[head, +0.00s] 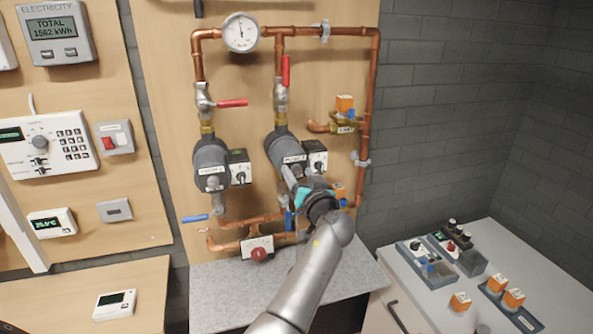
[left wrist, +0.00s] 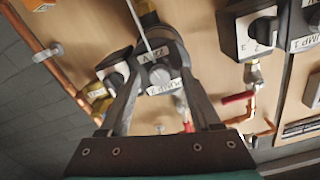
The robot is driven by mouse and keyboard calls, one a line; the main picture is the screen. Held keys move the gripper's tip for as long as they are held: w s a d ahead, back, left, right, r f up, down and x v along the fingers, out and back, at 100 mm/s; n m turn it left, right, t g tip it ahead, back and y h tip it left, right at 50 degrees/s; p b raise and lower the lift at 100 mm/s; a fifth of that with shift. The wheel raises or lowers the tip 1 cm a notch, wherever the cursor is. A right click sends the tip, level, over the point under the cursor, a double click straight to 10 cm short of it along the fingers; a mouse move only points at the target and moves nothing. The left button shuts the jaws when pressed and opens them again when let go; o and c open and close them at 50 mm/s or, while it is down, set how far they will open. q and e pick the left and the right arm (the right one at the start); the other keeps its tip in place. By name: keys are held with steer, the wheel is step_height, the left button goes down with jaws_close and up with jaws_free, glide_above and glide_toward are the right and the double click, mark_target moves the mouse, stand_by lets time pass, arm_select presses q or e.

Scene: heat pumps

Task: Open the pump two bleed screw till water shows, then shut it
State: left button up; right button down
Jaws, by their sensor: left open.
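Pump two (head: 283,147) is a dark round pump on the copper pipework, with its control box (head: 315,158) at its right. My left gripper (head: 292,180) is just below its face, fingers pointing up at it. In the left wrist view the open fingers (left wrist: 160,104) stand either side of the pump two face (left wrist: 172,50), which bears a label. The round grey bleed screw (left wrist: 160,75) shows between them, apart from both as far as I can tell. No water is visible there. My right gripper is not in view.
Pump one (head: 209,165) stands at the left. Red valve levers (head: 286,71) are above the pumps, a blue lever (head: 195,218) below. A gauge (head: 241,32) is on top. A grey worktop (head: 215,285) lies below; a side counter (head: 400,285) with small parts is at right.

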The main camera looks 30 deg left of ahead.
arm_select(q)
steer(key=shift+d, duration=0.1)
jaws_close()
stand_by(0.4)
